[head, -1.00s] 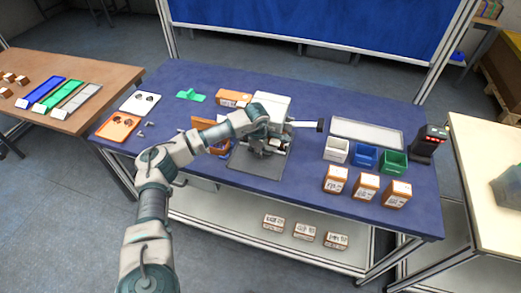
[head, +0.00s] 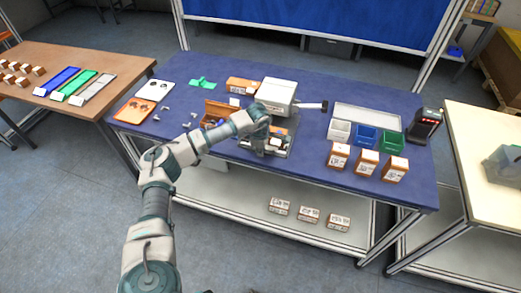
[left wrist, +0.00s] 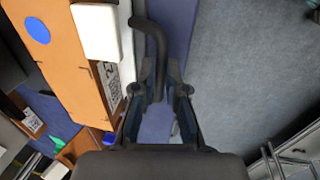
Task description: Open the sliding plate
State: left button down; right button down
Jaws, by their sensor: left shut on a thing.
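The grey machine (head: 278,94) stands at the back middle of the blue table, with a lever ending in a dark grip at its right. Below its front, an orange part with a white label (head: 281,131) shows over a grey base. My left gripper (head: 268,148) is at the front of this base and partly hides it. In the left wrist view the left gripper (left wrist: 160,98) is shut on a dark curved handle (left wrist: 158,50) beside an orange surface (left wrist: 60,45) with a barcode label. The sliding plate's outline is hard to make out. My right gripper is out of view.
An open brown box (head: 215,112) stands left of the base. White, blue (head: 364,157) and green bins and several brown boxes stand at the right, near a scanner (head: 424,124). A flat grey tray (head: 366,116) lies behind the bins. The table's front edge is close below my gripper.

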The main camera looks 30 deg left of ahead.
pick_arm(q)
jog(key=shift+w+d+r, duration=0.1)
jog(key=shift+w+d, duration=0.05)
jog(key=shift+w, duration=0.15)
jog(key=c, duration=1.2)
grip_release()
jog(key=shift+s+d, duration=0.1)
jog(key=shift+d+r, duration=0.1)
jog(key=shift+d, duration=0.15)
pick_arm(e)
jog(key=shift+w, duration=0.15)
pick_arm(q)
notch_tip(320, 180, up, 12)
jog(key=s, duration=0.2)
jog(key=shift+d, duration=0.4)
jog(key=shift+a+f, duration=0.25)
jog(key=shift+f, duration=0.05)
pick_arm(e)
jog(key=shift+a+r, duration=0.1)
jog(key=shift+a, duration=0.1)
